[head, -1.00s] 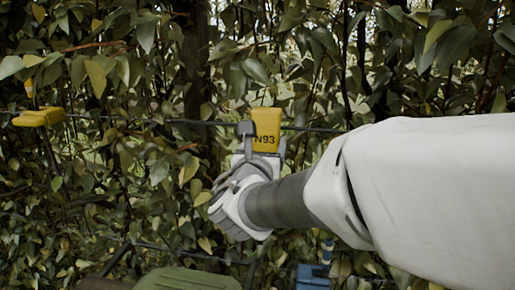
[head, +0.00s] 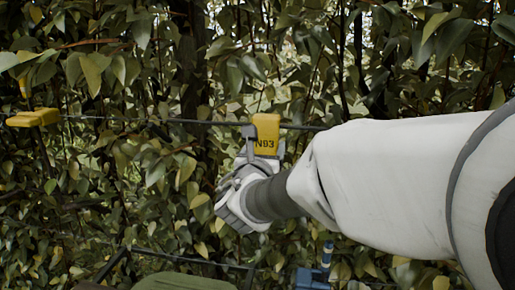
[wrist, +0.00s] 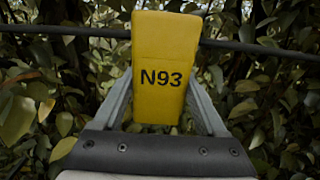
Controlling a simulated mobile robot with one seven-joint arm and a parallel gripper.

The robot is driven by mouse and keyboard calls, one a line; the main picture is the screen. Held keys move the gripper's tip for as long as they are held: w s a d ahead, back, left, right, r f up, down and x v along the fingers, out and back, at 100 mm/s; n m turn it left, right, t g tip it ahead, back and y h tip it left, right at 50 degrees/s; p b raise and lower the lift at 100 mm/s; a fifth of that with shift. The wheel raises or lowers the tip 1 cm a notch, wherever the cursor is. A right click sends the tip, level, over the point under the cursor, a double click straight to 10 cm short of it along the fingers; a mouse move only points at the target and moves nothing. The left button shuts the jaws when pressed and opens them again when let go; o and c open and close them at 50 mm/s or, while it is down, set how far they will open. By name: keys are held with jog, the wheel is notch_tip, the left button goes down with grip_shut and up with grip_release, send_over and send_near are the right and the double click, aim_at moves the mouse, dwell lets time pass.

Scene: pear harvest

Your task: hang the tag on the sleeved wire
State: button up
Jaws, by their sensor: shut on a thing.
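The yellow tag (head: 266,128), marked N93, is upright at the height of the dark wire (head: 190,121). My gripper (head: 262,152) is shut on the tag from below. In the wrist view the tag (wrist: 165,60) stands between the two grey fingers of my gripper (wrist: 163,108). The wire (wrist: 250,46) runs left to right and passes behind the tag's upper part there. The tag hides that stretch of wire, so I cannot tell whether its hook sits over the wire or touches it.
Another yellow piece (head: 35,118) is at the wire's far left. Dense leaves fill the background and hang close around the wire. A blue object (head: 313,279) and a green surface (head: 186,282) show low in the head view.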

jog(key=o, duration=1.3)
